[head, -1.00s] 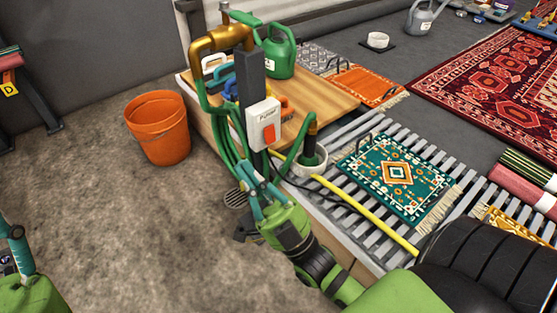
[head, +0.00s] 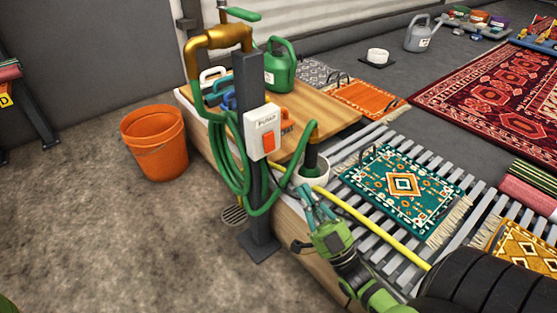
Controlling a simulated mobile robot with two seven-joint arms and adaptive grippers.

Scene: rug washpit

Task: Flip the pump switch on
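The pump switch is a white box (head: 263,124) labelled PUMP with an orange-red rocker (head: 268,144) on its front. It is fixed to a dark grey post (head: 251,180) left of the picture's middle. Which way the rocker is tipped is too small to tell. My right gripper (head: 306,200) is below and to the right of the box, apart from it, near the yellow strip. It holds nothing that I can see, and its finger gap is too small to judge. My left gripper is out of view.
A green hose (head: 226,160) hangs looped on the post, under a brass pipe (head: 220,38). An orange bucket (head: 155,143) stands on the floor at left. A teal rug (head: 425,195) lies on grey slats. A wooden board (head: 335,103) with a green watering can (head: 281,65) is behind the post.

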